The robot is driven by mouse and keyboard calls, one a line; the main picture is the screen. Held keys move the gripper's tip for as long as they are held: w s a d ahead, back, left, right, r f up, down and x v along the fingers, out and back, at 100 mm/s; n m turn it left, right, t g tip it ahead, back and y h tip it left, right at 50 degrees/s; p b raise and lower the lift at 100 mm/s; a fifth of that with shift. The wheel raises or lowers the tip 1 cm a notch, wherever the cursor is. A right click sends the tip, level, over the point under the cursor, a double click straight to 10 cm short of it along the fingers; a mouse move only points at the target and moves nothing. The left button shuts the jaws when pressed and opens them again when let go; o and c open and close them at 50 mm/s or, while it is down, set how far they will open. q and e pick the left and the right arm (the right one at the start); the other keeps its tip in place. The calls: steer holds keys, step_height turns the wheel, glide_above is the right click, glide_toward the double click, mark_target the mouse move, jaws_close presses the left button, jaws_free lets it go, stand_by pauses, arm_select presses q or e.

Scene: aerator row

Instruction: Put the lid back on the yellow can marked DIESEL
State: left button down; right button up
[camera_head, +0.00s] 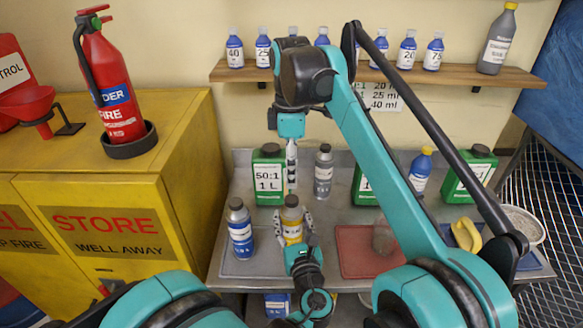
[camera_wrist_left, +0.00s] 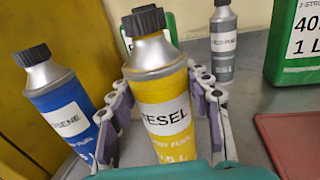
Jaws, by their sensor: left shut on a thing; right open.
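The yellow can marked DIESEL (camera_head: 292,228) stands upright at the front of the metal counter; its label shows in the left wrist view (camera_wrist_left: 168,115). My left gripper (camera_head: 294,238) is shut around the can's body, one finger on each side. A dark ribbed lid (camera_wrist_left: 145,20) sits on top of the can's silver shoulder; I cannot tell how tightly it is seated. My right gripper (camera_head: 291,178) is open and points down, above and behind the can in the head view, with nothing visible in it.
A blue can (camera_head: 240,228) with a dark lid stands just left of the yellow can. A grey can (camera_head: 324,172) and green 50:1 can (camera_head: 268,175) stand behind. A red mat (camera_head: 357,253) lies to the right, with a yellow-handled thing (camera_head: 466,236) beyond. A shelf (camera_head: 230,72) holds small bottles.

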mark_target(292, 198)
steer(key=shift+f, duration=0.1)
steer(key=shift+f, duration=3.95)
